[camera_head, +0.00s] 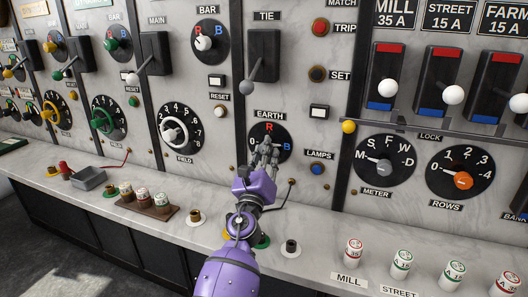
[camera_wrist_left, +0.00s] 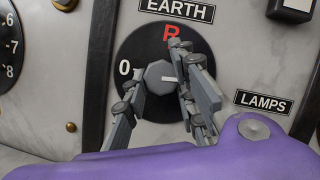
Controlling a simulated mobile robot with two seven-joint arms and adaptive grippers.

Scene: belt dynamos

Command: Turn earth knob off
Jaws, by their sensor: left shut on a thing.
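The earth knob (camera_wrist_left: 158,75) is a grey knob on a round black dial (camera_wrist_left: 140,50) under the EARTH label (camera_wrist_left: 176,10). The dial has a white 0 at its left and a red R at its top; in the head view a blue B shows at its right. The knob's white mark points right, away from the 0 and toward the B side. My left gripper (camera_head: 265,152) is at this dial, its fingers (camera_wrist_left: 160,88) shut on either side of the knob. In the head view the fingers hide most of the knob. My right gripper is not in view.
The TIE lever (camera_head: 263,65) hangs above the dial. The LAMPS button (camera_head: 317,169) is at its right and the FIELD dial (camera_head: 180,132) at its left. Fuses (camera_head: 354,252) and small sockets (camera_head: 291,248) stand on the ledge below.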

